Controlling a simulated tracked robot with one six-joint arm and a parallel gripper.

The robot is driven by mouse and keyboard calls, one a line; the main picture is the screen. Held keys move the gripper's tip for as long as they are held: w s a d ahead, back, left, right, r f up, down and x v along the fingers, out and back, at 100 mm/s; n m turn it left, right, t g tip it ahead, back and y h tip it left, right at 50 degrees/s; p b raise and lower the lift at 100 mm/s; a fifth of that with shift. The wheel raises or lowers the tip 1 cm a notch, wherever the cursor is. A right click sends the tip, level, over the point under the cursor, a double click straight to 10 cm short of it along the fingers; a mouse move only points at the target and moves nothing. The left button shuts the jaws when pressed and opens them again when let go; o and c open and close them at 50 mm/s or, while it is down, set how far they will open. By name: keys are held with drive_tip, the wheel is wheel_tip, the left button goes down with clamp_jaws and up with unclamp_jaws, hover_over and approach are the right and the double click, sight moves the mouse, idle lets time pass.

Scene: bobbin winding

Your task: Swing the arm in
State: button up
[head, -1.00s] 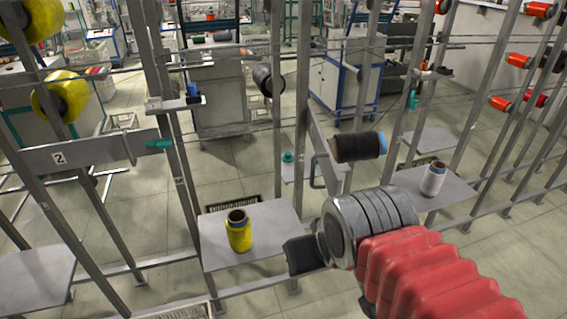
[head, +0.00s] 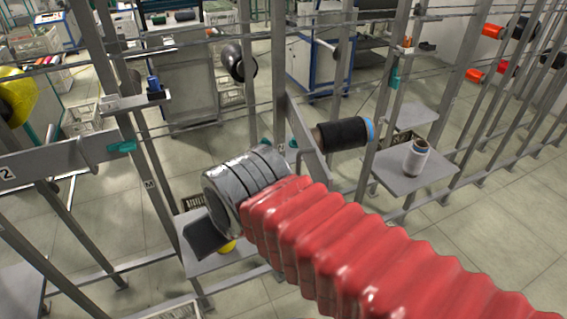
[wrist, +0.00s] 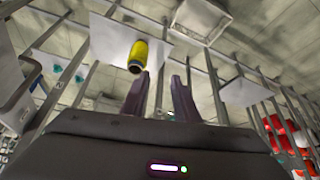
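A grey swing arm (head: 306,135) slants out from the upright frame in the head view, with a black bobbin (head: 345,133) with a blue end rim at its side. Another grey arm (head: 55,163), marked 2, is at the left. My gripper (head: 205,240) is left of and below the swing arm with the black bobbin, apart from it, over a small grey shelf. Its fingers are hidden there. In the wrist view my gripper (wrist: 160,82) has its two fingers apart with nothing between them. A yellow bobbin (wrist: 137,55) stands on the shelf near the left fingertip; my gripper mostly covers it in the head view.
A white bobbin (head: 416,157) stands on a shelf (head: 385,176) at the right. Upright posts and crossing rods surround my arm. A dark bobbin (head: 239,62) sits behind, and red bobbins (head: 492,31) hang at the far right. Floor shows at the lower right.

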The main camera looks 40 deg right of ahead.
idle(0.3)
wheel_tip(320, 180, up, 14)
drive_tip(key=r+m+g, duration=0.1)
drive_tip(key=m+g, duration=0.5)
drive_tip(key=m, duration=1.1)
hover_over(298, 169)
drive_tip(key=shift+d+f, duration=0.25)
drive_tip(key=shift+d, duration=0.05)
wheel_tip(298, 169, down, 14)
drive_tip(key=shift+w+r, duration=0.1)
drive_tip(key=shift+w, duration=0.05)
